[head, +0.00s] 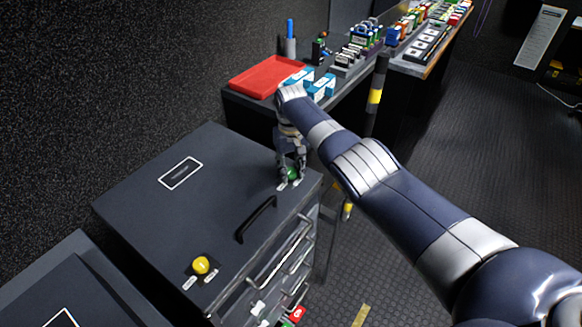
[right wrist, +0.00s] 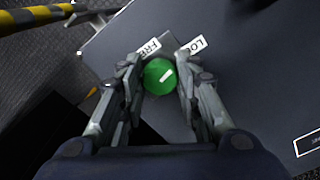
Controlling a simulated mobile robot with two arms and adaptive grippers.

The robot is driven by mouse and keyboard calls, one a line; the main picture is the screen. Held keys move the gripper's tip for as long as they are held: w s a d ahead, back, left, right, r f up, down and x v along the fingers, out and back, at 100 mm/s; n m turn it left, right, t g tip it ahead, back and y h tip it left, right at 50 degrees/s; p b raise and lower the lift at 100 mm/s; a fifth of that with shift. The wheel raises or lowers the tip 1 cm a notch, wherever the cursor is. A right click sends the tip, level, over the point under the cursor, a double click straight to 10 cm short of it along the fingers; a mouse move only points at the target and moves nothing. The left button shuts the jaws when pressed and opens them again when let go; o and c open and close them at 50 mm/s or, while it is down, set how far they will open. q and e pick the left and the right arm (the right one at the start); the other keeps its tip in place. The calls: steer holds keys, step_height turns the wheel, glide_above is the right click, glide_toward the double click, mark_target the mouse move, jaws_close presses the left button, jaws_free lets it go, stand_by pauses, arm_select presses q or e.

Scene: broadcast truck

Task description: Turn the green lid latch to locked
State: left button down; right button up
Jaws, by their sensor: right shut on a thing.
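The green lid latch (right wrist: 158,76) is a round knob with a white pointer mark, on top of a dark cabinet lid (head: 225,160). In the head view the green latch (head: 293,174) sits near the lid's right corner, partly hidden by my right gripper (head: 290,178). In the right wrist view my right gripper (right wrist: 160,85) has its fingers on both sides of the latch, shut on it. The white pointer mark slants toward the upper right. Two white labels lie beyond the knob: one reads "FRE" (right wrist: 150,48), the other "LO" (right wrist: 194,45), both partly hidden or cut off. My left gripper is out of view.
A yellow knob (head: 201,265) with white labels sits on the same lid, near a black handle (head: 257,219). Drawers with metal handles (head: 280,255) face front. Behind stands a bench with a red tray (head: 268,76) and blue-white boxes (head: 322,88). A yellow-black post (head: 376,90) stands beside it.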

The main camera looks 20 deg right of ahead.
mark_target(291, 172)
steer(key=shift+m, duration=1.1)
steer(key=o, duration=1.1)
steer(key=shift+c, duration=0.2)
steer(key=shift+r, duration=0.15)
step_height(291, 172, up, 12)
steer(key=shift+f, duration=0.2)
